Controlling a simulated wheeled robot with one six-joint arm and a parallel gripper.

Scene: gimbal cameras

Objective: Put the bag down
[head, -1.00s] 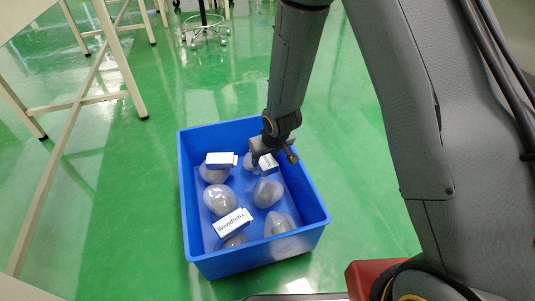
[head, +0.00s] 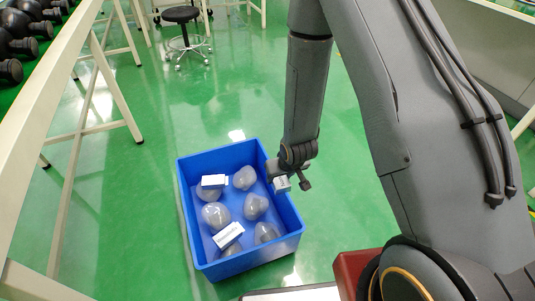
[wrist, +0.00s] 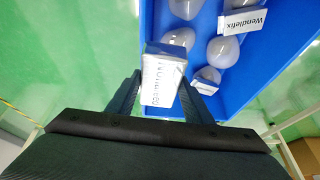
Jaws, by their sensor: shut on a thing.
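My gripper (head: 284,173) is over the right wall of a blue crate (head: 245,264). It is shut on the bag (head: 282,184), of which a white block-like top shows. In the wrist view, the bag (wrist: 163,75) sits between the two fingers of my gripper (wrist: 161,88), with dark print on its side. The bag's lower part is hidden.
The crate holds several greyish clear bags (head: 215,215), some with white printed tops (head: 228,235). Green floor (head: 355,190) is clear right of the crate. A white table frame (head: 70,180) stands at the left and a black stool (head: 181,14) at the back.

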